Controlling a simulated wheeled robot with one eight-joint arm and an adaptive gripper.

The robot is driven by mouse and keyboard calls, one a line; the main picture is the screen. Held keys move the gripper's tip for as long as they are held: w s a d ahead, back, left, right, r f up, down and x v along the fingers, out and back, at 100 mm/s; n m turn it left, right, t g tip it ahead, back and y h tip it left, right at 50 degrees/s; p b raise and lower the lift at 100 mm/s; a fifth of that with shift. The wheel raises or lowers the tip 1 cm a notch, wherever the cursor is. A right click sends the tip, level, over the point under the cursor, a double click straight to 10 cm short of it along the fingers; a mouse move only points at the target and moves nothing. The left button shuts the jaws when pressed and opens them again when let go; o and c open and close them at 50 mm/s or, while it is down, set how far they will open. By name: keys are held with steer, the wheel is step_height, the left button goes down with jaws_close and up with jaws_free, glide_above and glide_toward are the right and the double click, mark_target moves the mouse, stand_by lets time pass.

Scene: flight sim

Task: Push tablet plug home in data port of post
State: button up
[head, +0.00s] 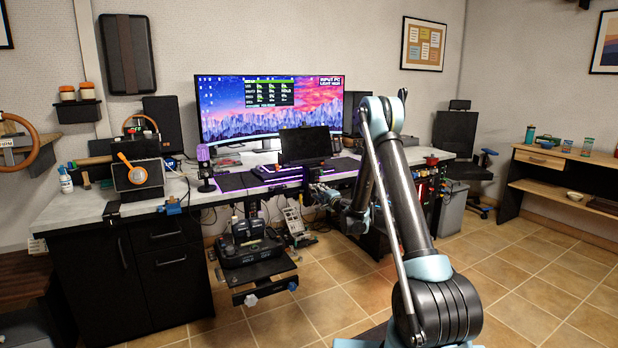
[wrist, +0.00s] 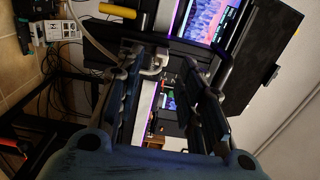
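My gripper (wrist: 162,62) shows in the wrist view with its two dark fingers apart and a clear gap between them. It is small in the head view (head: 322,194), at the desk's front edge, below the tablet. A pale grey bent piece (wrist: 155,68), possibly the plug, shows between the fingertips; I cannot tell whether it touches either finger. A pale cable (wrist: 82,35) curves in the upper left of the wrist view. A dark tablet-like screen (head: 305,144) stands upright on the desk. The post and its data port are not clearly distinguishable.
The desk (head: 85,211) carries a wide lit monitor (head: 225,110), a microphone (head: 204,168) and a purple-lit keyboard. Black flight controls (head: 247,240) stand on a low frame in front. A white power strip (wrist: 58,28) and loose cables show in the wrist view. Tiled floor at right is open.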

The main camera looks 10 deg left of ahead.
steer(key=shift+x, duration=3.1)
steer(key=shift+r, duration=0.1)
jaws_close()
steer(key=shift+s, duration=0.15)
steer(key=shift+v, duration=2.8)
steer(key=shift+d, duration=0.1)
